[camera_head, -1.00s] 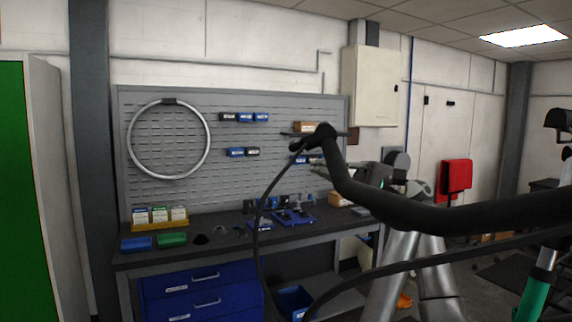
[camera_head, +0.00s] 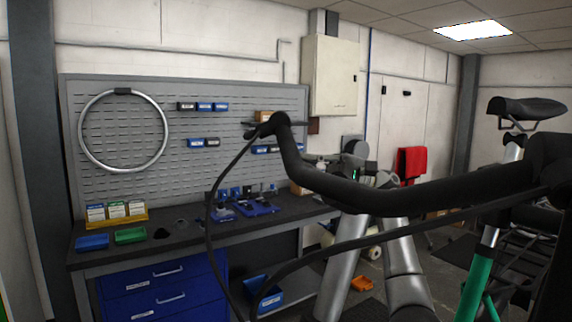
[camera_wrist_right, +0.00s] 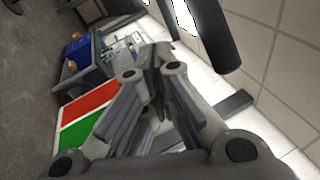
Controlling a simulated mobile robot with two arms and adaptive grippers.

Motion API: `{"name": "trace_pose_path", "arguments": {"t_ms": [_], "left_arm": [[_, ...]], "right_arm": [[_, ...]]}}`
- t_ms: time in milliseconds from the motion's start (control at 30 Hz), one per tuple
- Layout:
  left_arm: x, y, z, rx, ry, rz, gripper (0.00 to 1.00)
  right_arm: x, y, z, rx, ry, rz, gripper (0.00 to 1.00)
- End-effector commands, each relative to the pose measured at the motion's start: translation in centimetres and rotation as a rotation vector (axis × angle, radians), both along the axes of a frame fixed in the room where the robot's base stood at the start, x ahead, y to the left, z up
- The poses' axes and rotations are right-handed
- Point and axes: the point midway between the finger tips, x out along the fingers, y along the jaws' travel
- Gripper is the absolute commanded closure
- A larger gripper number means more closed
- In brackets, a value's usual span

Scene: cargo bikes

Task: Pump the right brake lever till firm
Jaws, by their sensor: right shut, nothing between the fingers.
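The black handlebar (camera_head: 400,195) runs across the right half of the head view, its far end at the centre. A thin dark lever (camera_head: 249,124) juts left near that end, and a black cable loops down from there. My silver arm stands behind the bar. My right gripper is hard to make out there, partly hidden by the bar. In the right wrist view my right gripper (camera_wrist_right: 157,52) is shut and empty, its fingertips together. A dark rounded bar (camera_wrist_right: 215,30) is apart from them at upper right. My left gripper is not in view.
A workbench (camera_head: 165,235) with blue drawers stands at left under a pegboard (camera_head: 230,100) holding a wheel rim. A saddle (camera_head: 527,108) and green frame tube (camera_head: 478,275) are at right.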

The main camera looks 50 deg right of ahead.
Motion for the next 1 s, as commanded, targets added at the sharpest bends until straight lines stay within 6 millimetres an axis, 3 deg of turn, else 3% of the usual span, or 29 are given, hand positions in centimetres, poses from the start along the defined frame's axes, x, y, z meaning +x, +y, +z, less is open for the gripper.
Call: {"name": "trace_pose_path", "arguments": {"t_ms": [167,467,1000], "left_arm": [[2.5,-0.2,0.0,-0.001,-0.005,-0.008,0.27],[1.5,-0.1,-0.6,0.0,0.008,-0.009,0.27],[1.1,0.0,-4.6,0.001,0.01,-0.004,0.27]], "right_arm": [[0.0,0.0,0.0,0.0,0.0,0.0,1.0],[-0.3,-0.1,-0.2,0.024,0.047,0.003,1.0],[-3.5,-1.3,-0.9,0.354,0.548,0.059,1.0]]}}
